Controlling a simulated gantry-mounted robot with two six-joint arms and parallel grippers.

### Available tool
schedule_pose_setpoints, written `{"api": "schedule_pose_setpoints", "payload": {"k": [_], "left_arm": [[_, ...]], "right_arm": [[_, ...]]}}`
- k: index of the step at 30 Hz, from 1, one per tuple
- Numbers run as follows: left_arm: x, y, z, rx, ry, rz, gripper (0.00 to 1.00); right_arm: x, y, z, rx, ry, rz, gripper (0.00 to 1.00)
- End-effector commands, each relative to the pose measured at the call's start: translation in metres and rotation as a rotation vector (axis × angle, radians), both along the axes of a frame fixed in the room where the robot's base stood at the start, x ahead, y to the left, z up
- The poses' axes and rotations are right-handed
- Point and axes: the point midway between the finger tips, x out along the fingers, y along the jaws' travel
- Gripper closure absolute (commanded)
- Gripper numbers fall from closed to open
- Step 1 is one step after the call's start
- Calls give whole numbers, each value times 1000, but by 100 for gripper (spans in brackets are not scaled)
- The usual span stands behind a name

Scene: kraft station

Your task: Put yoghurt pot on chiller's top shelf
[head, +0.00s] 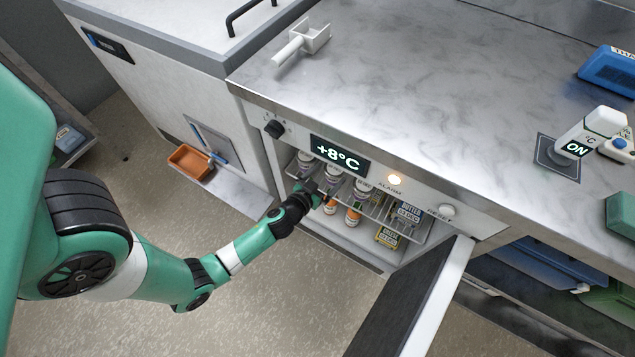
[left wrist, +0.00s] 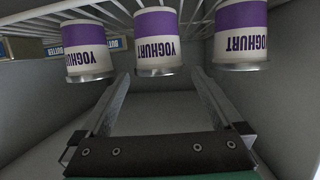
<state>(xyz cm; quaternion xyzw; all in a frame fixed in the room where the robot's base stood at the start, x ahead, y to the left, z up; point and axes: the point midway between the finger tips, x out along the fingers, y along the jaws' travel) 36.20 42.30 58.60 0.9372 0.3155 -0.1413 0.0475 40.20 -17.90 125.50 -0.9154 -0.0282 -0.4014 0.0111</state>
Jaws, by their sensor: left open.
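Three yoghurt pots, white with purple bands and silver lids, stand in a row on the chiller's wire top shelf (head: 378,206). In the left wrist view they appear upside down: a left pot (left wrist: 87,50), a middle pot (left wrist: 157,42) and a right pot (left wrist: 241,35). My left gripper (head: 311,189) reaches into the open chiller (head: 355,248) at the shelf's front. In the left wrist view its two fingers (left wrist: 162,80) are spread and empty, with the middle pot just beyond their tips. The fingertips are hard to make out in the head view. My right gripper is out of view.
Butter packs (head: 408,213) sit right of the pots, with orange-marked items (head: 352,215) and a yellow pack (head: 387,237) below. The chiller door (head: 425,300) stands open at the right. The panel reads +8°C, and an alarm lamp (head: 395,180) glows.

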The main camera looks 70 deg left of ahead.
Motion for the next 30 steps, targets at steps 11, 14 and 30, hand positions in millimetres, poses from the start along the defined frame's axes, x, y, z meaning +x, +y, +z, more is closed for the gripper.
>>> {"api": "schedule_pose_setpoints", "payload": {"k": [11, 14, 30], "left_arm": [[-53, -41, 20, 1, 0, -1, 0], [-56, -42, 22, -1, -1, 0, 0], [-56, -42, 21, 0, 0, 1, 0]], "right_arm": [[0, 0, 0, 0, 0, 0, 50], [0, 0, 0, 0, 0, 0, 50], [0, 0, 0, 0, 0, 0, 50]]}}
